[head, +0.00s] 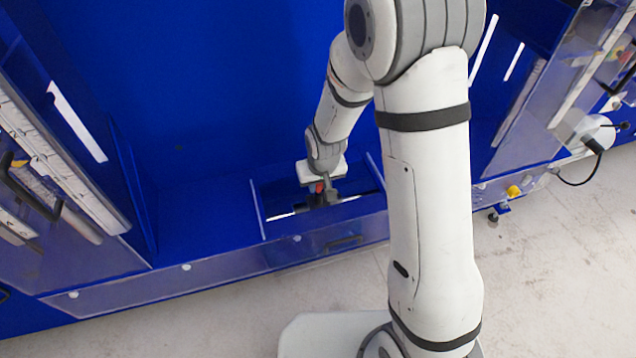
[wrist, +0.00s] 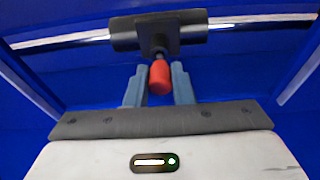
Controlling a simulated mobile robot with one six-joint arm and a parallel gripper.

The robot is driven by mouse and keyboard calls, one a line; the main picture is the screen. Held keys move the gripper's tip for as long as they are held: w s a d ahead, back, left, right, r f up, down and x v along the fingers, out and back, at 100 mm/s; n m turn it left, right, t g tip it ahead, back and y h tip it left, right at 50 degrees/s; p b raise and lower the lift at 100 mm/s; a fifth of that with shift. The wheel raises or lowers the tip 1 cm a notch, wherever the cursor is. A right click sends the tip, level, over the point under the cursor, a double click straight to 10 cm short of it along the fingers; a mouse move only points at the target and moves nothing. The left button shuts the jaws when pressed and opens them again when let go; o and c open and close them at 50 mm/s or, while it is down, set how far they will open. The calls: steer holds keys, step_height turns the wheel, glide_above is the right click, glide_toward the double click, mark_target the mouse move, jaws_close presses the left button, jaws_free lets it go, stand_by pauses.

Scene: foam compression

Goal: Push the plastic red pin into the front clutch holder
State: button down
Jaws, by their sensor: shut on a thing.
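The red pin (wrist: 159,78) shows in the wrist view between the two fingers of my gripper (wrist: 159,85), which is shut on it. The pin's far end meets a dark block on the clutch holder (wrist: 124,34); I cannot tell how deep it sits. The holder is a dark cylinder around a shiny horizontal rod. In the head view, my gripper (head: 321,187) reaches down into a blue recess, with a bit of the red pin (head: 319,187) visible. The dark holder (head: 322,199) lies just below it, partly hidden by the gripper.
The shiny rod (wrist: 60,40) runs across the recess. Blue side walls (wrist: 20,75) stand left and right of my gripper. In the head view, a clear front panel (head: 220,262) borders the recess. A blue surface (head: 205,215) to its left is clear.

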steer(key=shift+s+b+x, duration=0.2)
steer(key=shift+b+x, duration=0.65)
steer(key=shift+x, duration=0.1)
steer(key=c, duration=1.2)
jaws_free()
steer(key=shift+o, duration=0.2)
steer(key=shift+f, duration=0.1)
steer(key=shift+r, duration=0.2)
steer(key=shift+w+p+v, duration=0.2)
steer(key=shift+p+v, duration=0.4)
steer(key=shift+v, duration=0.35)
steer(key=shift+w+p+v, duration=0.2)
steer(key=shift+p+v, duration=0.4)
steer(key=shift+v, duration=0.3)
steer(key=shift+w+p+v, duration=0.25)
steer(key=shift+p+v, duration=0.35)
steer(key=shift+v, duration=0.35)
steer(key=shift+a+r, duration=0.1)
steer(key=shift+r, duration=0.05)
